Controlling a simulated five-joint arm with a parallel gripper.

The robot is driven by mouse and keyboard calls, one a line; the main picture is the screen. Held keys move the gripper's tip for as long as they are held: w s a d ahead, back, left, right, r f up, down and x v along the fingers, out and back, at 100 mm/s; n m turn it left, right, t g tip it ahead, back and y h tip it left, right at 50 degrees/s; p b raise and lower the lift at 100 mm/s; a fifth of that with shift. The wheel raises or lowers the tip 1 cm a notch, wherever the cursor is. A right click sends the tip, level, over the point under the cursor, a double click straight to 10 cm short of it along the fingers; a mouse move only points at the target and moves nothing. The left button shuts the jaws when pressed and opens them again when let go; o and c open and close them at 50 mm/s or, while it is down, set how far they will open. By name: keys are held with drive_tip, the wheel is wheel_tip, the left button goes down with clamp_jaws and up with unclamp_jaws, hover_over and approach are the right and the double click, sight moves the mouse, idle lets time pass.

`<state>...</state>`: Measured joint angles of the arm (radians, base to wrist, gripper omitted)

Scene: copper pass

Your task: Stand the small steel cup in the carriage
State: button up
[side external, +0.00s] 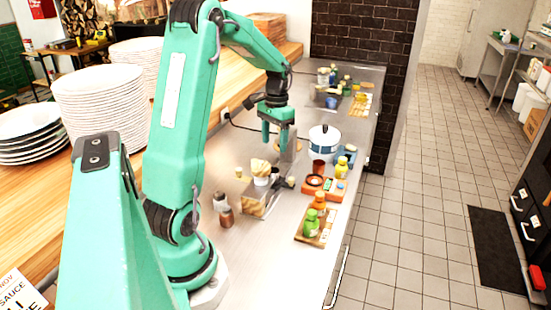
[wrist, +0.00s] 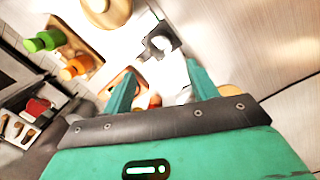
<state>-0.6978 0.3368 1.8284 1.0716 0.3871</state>
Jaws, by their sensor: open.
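My gripper (side external: 275,143) hangs above the steel counter, fingers pointing down, apart and empty. In the wrist view its two teal fingers (wrist: 161,67) are spread. A dark bracket-like piece (side external: 284,184), possibly the carriage, is on the counter nearer the camera than my gripper. It also shows in the wrist view (wrist: 158,43), beyond the fingertips, with a pale round shape in it. I cannot clearly tell which item is the small steel cup. A grey upright piece (side external: 289,150) stands close by my gripper. A pale rounded thing shows partly beside the right finger in the wrist view.
Nearer are an orange tray (side external: 326,197), a yellow bottle (side external: 341,167), a green bottle (side external: 311,223) and small shakers (side external: 226,216). Plate stacks (side external: 101,105) stand left. The counter's near strip is bare.

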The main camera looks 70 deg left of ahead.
drive_tip(key=shift+r, duration=0.85)
drive_tip(key=s+d+r+m+t+y, duration=0.1)
drive_tip(key=d+r, duration=0.3)
drive_tip(key=d, duration=0.4)
drive_tip(key=s+d+r+m+t, duration=0.1)
drive_tip(key=d+r+t, duration=0.1)
drive_tip(key=d+r, duration=0.35)
drive_tip(key=s+d+m+t, duration=0.1)
drive_tip(key=s+d+t, duration=0.2)
drive_tip(key=s+d, duration=0.4)
drive_tip(key=shift+s+d+m, duration=0.3)
drive_tip(key=shift+s+d, duration=0.05)
drive_tip(key=shift+d, duration=2.85)
drive_tip(key=shift+o, duration=0.4)
drive_tip(key=shift+r, duration=0.1)
